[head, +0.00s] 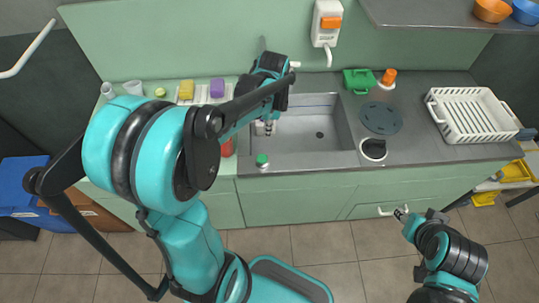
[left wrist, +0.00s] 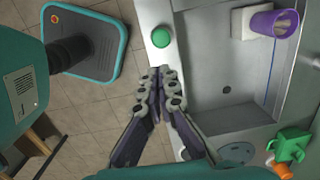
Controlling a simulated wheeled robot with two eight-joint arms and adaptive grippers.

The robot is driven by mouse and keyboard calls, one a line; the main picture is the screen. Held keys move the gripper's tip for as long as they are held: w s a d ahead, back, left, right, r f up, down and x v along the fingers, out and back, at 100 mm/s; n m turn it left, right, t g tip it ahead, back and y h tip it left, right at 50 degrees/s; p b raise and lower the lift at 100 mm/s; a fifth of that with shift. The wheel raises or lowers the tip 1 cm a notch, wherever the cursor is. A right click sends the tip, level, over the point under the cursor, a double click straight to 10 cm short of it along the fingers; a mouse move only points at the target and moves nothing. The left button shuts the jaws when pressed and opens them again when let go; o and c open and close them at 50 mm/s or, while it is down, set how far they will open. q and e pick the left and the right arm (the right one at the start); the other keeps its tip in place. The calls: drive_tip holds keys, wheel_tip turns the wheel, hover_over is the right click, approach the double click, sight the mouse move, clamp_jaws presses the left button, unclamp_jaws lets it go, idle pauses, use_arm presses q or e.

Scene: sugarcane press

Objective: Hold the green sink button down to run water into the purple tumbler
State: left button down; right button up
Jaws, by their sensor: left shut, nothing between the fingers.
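The green button (head: 262,160) sits on the sink's front left rim; it also shows in the left wrist view (left wrist: 160,37). The purple tumbler (left wrist: 275,22) shows at the top right of the left wrist view, by the sink's far end; I cannot make it out surely in the head view. My left gripper (left wrist: 160,72) is shut and empty, with its fingertips just short of the button in the left wrist view and apart from it. My left arm hides part of the sink in the head view. My right gripper (head: 402,213) is low at the right, away from the sink; its fingers are too small to judge.
The sink basin (head: 310,140) is mostly bare. A green container (head: 360,81) and an orange-topped bottle (head: 388,78) stand behind it to the right. A white dish rack (head: 470,115) is farther right. Yellow (head: 186,90) and purple (head: 217,88) blocks are on the left counter.

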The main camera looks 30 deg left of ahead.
sight(265, 159)
use_arm(q)
drive_tip(key=f+b, duration=0.1)
drive_tip(key=f, duration=0.3)
drive_tip(key=f+b, duration=0.2)
drive_tip(key=f, duration=0.3)
drive_tip(key=a+f+b, duration=0.1)
drive_tip(key=f+b, duration=0.1)
drive_tip(key=f, duration=0.3)
drive_tip(key=shift+b, duration=0.3)
